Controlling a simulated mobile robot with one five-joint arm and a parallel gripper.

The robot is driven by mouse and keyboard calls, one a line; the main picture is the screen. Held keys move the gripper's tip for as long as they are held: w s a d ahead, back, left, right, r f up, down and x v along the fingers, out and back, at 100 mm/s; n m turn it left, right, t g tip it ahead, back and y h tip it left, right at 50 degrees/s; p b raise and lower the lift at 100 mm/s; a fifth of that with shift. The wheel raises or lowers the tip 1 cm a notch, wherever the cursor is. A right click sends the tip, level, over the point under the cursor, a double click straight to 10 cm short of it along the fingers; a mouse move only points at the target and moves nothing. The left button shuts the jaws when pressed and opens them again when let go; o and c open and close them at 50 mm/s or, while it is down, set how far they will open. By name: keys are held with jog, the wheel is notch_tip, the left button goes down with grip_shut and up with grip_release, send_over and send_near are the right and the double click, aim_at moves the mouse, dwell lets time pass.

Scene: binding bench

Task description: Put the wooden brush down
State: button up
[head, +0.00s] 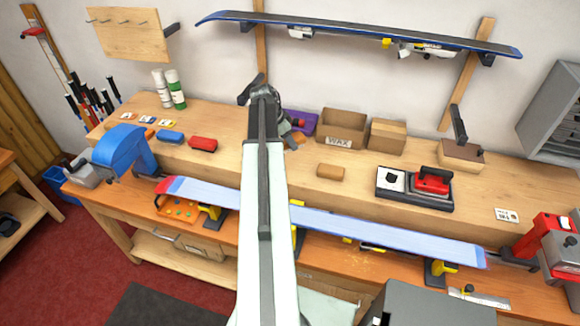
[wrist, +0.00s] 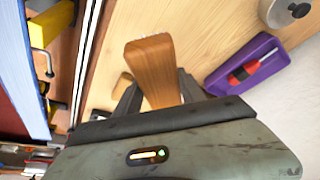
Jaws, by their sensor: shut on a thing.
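The wooden brush (wrist: 152,65) is a plain brown block in the wrist view, held between the two dark fingers of my gripper (wrist: 157,92). Its far end sticks out past the fingertips. In the head view my gripper (head: 292,127) is over the raised back shelf of the bench, largely hidden behind my arm, and only a small brown bit of the brush (head: 299,137) shows. I cannot tell whether the brush touches the shelf or hangs above it.
A purple tray (wrist: 225,76) with a red-handled tool lies right of the brush. A cork-coloured block (head: 330,172), a WAX box (head: 341,127) and a red iron (head: 433,181) stand to the right. A ski (head: 370,231) is clamped in front. Shelf between red block (head: 203,144) and my arm is clear.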

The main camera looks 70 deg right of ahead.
notch_tip(320, 180, down, 10)
jog(key=b, duration=1)
jog(key=shift+f, duration=0.15)
jog(key=shift+r, duration=0.2)
jog(key=shift+f, duration=0.15)
jog(key=o, duration=1.2)
jog(key=shift+r, duration=0.35)
jog(key=p+v, duration=1.1)
jog(key=shift+w+a+r, duration=0.1)
jog(key=shift+r, duration=0.25)
jog(key=shift+f, duration=0.1)
jog(key=shift+w, duration=0.1)
